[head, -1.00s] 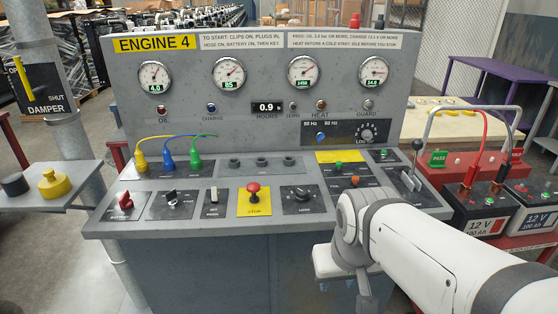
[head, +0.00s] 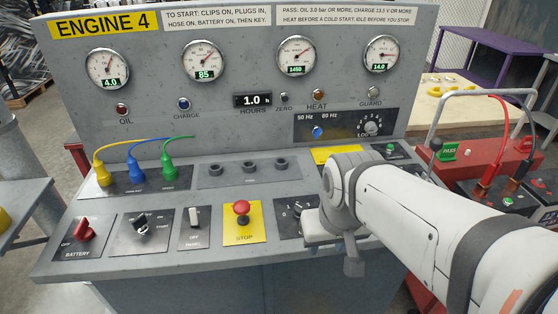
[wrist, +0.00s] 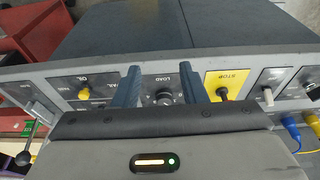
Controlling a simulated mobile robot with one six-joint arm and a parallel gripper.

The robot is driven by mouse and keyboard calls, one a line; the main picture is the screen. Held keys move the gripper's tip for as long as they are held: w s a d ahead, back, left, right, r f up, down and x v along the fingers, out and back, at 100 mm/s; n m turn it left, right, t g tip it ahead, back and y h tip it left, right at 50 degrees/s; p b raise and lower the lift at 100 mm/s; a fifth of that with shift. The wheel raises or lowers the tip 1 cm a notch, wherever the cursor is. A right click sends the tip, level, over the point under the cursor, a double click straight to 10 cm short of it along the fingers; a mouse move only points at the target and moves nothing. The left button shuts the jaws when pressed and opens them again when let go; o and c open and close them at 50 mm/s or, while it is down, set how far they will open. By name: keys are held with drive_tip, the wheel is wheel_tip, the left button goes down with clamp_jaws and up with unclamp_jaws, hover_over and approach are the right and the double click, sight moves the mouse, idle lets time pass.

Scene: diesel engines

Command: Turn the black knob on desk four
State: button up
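Desk four (head: 190,270) is a grey sloped console under an ENGINE 4 gauge board. A black knob labelled LOAD (head: 302,211) sits right of the red STOP button (head: 242,208), partly covered by my arm in the head view. In the wrist view the LOAD knob (wrist: 165,98) appears between the two blue-grey fingers of my gripper (wrist: 158,72). The fingers are apart with nothing clamped between them. I cannot tell how far they are above the knob.
A red battery switch (head: 85,230), start switch (head: 140,229) and panel switch (head: 194,217) line the desk's left front. Yellow, blue and green plugs (head: 168,172) stand behind. A lever (wrist: 28,143) is near my gripper's side. Batteries (head: 500,197) stand at right.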

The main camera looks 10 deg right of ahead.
drive_tip(key=shift+o, duration=0.8)
drive_tip(key=shift+w+r, duration=0.15)
drive_tip(key=shift+w, duration=0.05)
drive_tip(key=o, duration=0.3)
drive_tip(key=w+p, duration=0.1)
drive_tip(key=w+r+m, duration=0.1)
drive_tip(key=w, duration=0.1)
drive_tip(key=w+m+p, duration=0.1)
drive_tip(key=w, duration=0.1)
drive_tip(key=shift+w+d+r+g+p, duration=0.2)
drive_tip(key=shift+d+r+g+p, duration=0.05)
drive_tip(key=shift+g+p, duration=0.15)
drive_tip(key=m+g+p, duration=0.2)
drive_tip(key=m+p, duration=0.3)
drive_tip(key=m, duration=0.1)
approach(301, 207)
drive_tip(key=shift+s+f, duration=0.35)
drive_tip(key=shift+w+f, duration=0.3)
drive_tip(key=shift+f, duration=0.3)
wheel_tip(301, 207, down, 7)
drive_tip(key=shift+f+p, duration=0.15)
drive_tip(key=shift+p, duration=0.6)
drive_tip(key=c, duration=0.9)
